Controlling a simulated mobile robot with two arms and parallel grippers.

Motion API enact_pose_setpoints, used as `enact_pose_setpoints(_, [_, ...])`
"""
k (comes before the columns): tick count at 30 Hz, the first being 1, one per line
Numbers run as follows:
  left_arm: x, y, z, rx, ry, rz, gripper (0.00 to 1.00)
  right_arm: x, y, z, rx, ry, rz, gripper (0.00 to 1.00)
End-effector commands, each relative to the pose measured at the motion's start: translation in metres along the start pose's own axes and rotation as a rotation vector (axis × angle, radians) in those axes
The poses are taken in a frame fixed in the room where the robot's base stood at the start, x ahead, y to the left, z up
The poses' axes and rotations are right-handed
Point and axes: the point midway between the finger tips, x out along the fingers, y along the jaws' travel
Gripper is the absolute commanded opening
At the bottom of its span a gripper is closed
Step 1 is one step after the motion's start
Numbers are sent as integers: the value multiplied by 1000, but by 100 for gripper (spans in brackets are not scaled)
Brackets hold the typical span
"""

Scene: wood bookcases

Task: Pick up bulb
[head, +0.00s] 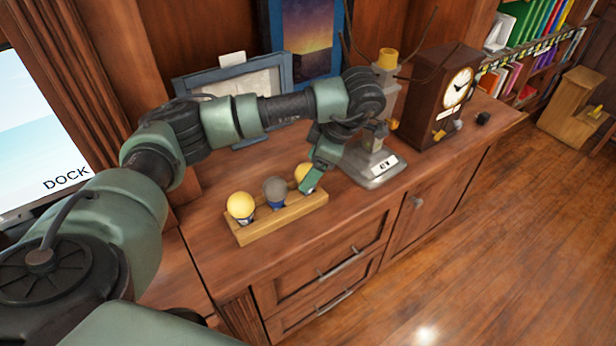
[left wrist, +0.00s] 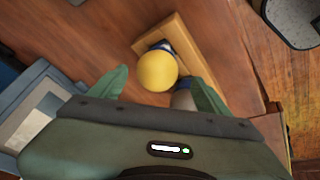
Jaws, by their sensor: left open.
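A wooden rack (head: 290,215) on the cabinet top holds three bulbs in a row. The left bulb (head: 240,206) is yellow, the middle bulb (head: 275,187) is grey, and the right bulb (head: 303,174) is yellow. My left gripper (head: 313,180) is at the right end of the rack and partly hides the right bulb. In the left wrist view, a yellow bulb (left wrist: 157,71) shows between the open, spread fingers of my left gripper (left wrist: 160,76). A grey bulb (left wrist: 183,99) is partly hidden by the right finger. My right gripper is out of view.
A grey stand (head: 378,168) with a yellow-topped column is close right of the rack. A wooden clock (head: 440,95) stands farther right. A blue picture frame (head: 240,85) leans behind my arm. The cabinet top in front of the rack is narrow and clear.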

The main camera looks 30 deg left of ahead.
Motion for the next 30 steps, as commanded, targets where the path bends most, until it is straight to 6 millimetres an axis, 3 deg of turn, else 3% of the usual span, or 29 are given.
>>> enact_pose_setpoints(5, [27, 2, 2, 0, 2, -4, 77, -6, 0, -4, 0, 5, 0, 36])
enact_pose_setpoints(9, [41, 2, 2, 3, -1, -1, 77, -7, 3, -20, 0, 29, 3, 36])
enact_pose_setpoints(17, [44, 2, 3, 3, -2, 0, 77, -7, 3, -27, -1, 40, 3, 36])
enact_pose_setpoints(22, [44, 2, 3, 3, -2, 0, 33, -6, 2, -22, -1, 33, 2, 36])
enact_pose_setpoints(23, [44, 2, 3, 3, -2, 0, 29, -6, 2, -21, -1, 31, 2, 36])
enact_pose_setpoints(30, [44, 2, 3, 3, -2, 0, 29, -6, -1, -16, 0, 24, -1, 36])
